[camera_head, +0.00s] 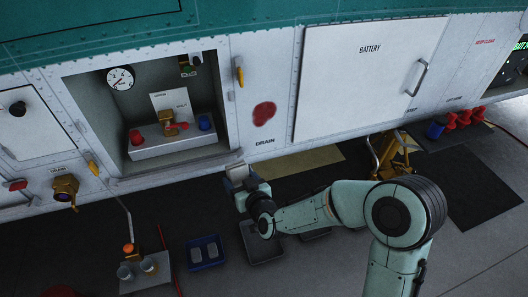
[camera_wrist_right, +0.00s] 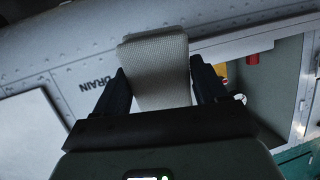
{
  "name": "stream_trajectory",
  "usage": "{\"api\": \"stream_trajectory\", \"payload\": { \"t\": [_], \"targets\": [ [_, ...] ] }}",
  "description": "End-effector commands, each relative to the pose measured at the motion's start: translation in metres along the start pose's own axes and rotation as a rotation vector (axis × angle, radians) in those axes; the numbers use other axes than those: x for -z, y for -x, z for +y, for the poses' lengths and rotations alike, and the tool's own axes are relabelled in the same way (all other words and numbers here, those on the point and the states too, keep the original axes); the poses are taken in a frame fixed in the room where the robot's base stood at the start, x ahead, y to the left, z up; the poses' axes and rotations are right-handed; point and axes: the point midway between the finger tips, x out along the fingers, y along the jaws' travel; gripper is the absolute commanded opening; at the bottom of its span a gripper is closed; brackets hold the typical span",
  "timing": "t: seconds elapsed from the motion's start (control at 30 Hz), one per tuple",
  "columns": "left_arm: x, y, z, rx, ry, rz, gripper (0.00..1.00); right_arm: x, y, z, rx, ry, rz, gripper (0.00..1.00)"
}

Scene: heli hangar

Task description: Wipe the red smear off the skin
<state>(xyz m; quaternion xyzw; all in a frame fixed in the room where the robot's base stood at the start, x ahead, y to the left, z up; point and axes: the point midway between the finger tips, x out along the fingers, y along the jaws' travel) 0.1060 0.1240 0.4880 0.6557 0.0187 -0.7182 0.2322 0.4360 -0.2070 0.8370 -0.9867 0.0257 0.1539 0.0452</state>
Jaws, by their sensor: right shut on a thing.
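The red smear (camera_head: 264,113) is on the white skin panel (camera_head: 262,70), just above the DRAIN lettering and left of the battery door. My right gripper (camera_head: 239,181) is below and left of the smear, near the lower edge of the skin. It is shut on a pale woven pad (camera_wrist_right: 157,65), which stands out between the fingers in the right wrist view. The pad (camera_head: 237,170) shows only small in the head view, apart from the smear; I cannot tell whether it touches the skin. The smear is not visible in the right wrist view. My left gripper is not in view.
An open bay (camera_head: 155,100) with a gauge and red and blue knobs is left of the smear. The battery door (camera_head: 365,80) with its handle is to the right. Below are a blue tray (camera_head: 206,252), a dark tray (camera_head: 262,246) and a yellow stand (camera_head: 393,153).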

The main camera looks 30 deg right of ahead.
Motion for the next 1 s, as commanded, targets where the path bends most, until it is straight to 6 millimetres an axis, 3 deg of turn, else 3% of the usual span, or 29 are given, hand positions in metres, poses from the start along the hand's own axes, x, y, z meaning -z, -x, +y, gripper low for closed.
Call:
{"api": "stream_trajectory", "payload": {
  "t": [0.1,0.2,0.33,0.53,1.0],
  "targets": [
    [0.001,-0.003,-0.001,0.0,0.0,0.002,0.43,0.041,0.013,0.035,-0.083,-0.02,0.154,0.48],
    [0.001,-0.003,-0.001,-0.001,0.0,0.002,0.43,0.071,0.024,0.053,-0.128,-0.027,0.243,0.48],
    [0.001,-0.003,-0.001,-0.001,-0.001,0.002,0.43,0.096,0.035,0.065,-0.159,-0.03,0.308,0.48],
    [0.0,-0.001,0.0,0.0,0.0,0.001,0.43,0.107,0.033,0.07,-0.169,-0.032,0.329,0.48],
    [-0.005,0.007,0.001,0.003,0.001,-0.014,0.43,0.121,-0.009,0.077,-0.169,-0.032,0.327,0.48]
  ]
}}
